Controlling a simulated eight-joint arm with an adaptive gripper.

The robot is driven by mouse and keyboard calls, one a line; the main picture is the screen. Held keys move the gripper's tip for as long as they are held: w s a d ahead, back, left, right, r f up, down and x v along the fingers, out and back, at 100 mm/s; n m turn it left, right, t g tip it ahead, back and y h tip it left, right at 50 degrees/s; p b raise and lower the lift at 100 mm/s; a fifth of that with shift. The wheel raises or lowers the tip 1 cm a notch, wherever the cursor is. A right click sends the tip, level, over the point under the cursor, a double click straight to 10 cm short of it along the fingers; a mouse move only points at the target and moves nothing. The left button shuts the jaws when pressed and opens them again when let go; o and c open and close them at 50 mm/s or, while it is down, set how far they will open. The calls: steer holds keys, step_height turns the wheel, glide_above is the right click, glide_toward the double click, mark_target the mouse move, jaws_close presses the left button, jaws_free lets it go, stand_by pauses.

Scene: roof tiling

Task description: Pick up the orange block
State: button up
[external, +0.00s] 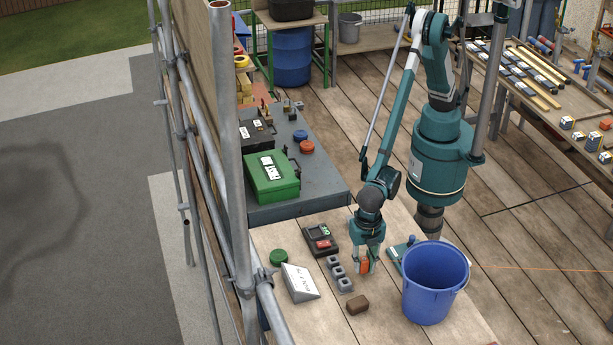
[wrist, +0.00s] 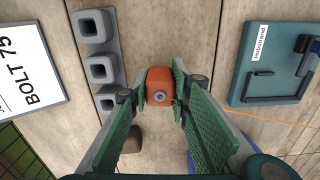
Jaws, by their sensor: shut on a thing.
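The orange block (wrist: 160,88) has a round metal fitting in its top face. In the wrist view it sits between the two green fingers of my gripper (wrist: 157,98), which are shut on it. In the external view the orange block (external: 364,265) shows at the tip of my gripper (external: 366,262), low over the wooden table. I cannot tell whether the block touches the table.
Left of my gripper stands a grey row of square sockets (external: 339,274). A brown block (external: 357,304) lies in front, and a blue bucket (external: 430,295) stands close on the right. A white sign (external: 300,283), a black button box (external: 320,240) and a teal plate (wrist: 278,64) are near.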

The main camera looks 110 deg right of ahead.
mark_target(364, 258)
step_height(364, 258, up, 8)
steer(key=shift+r, duration=0.2)
steer(key=shift+d, duration=0.1)
stand_by(0.7)
